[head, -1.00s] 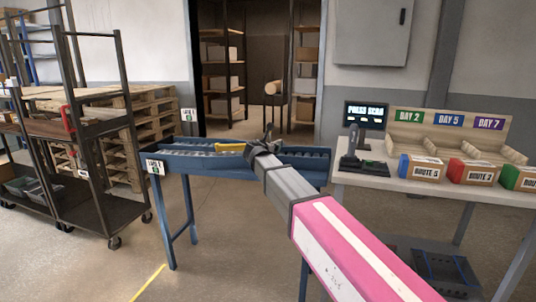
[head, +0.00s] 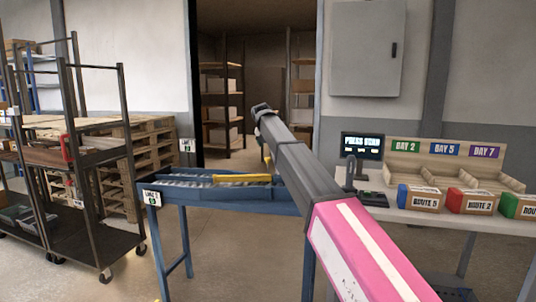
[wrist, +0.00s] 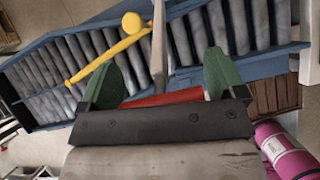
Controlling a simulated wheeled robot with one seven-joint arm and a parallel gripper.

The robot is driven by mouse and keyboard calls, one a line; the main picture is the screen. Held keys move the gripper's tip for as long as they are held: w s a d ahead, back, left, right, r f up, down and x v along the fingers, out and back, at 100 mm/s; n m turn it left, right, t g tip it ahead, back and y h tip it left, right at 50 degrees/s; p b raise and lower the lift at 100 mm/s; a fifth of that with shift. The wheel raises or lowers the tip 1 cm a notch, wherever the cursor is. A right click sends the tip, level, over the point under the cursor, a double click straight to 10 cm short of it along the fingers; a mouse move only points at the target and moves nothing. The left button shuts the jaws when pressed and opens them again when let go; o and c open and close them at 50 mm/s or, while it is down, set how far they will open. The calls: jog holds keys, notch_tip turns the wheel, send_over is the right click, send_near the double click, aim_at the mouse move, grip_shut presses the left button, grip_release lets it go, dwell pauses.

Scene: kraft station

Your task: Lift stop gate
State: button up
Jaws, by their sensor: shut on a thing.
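A blue roller conveyor (head: 222,200) stands ahead of me, with a yellow bar (head: 243,178) lying across its rollers. My gripper (head: 263,108) is raised above the conveyor. In the wrist view its green fingers (wrist: 161,72) are apart, with a red bar (wrist: 163,98) spanning between them. A pale grey rod (wrist: 158,45) runs up between the fingers and over the rollers. I take the red bar and rod as the stop gate; my gripper is shut on it. The yellow bar also shows in the wrist view (wrist: 100,60), beside a round yellow knob (wrist: 131,22).
A dark shelf cart (head: 100,240) and wooden pallets (head: 150,150) stand left. On the right, a table (head: 450,220) carries a screen (head: 362,146), a wooden rack (head: 460,160) and several route boxes (head: 420,198). Open floor lies in front of the conveyor.

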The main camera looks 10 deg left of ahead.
jog(key=w, duration=0.1)
jog(key=w+r+g, duration=0.1)
jog(key=shift+w+r, duration=0.2)
jog(key=shift+w, duration=0.1)
jog(key=shift+w+d+r, duration=0.1)
jog(key=shift+w+r, duration=0.15)
jog(key=shift+w, duration=0.85)
jog(key=shift+w+d+r, duration=0.15)
jog(key=shift+w+r, duration=0.15)
jog(key=shift+w, duration=0.8)
jog(key=shift+w+d+r, duration=0.1)
jog(key=shift+w+r, duration=0.15)
jog(key=shift+w, duration=0.85)
jog(key=o, duration=1)
jog(key=shift+f, duration=0.1)
jog(key=v, duration=1.1)
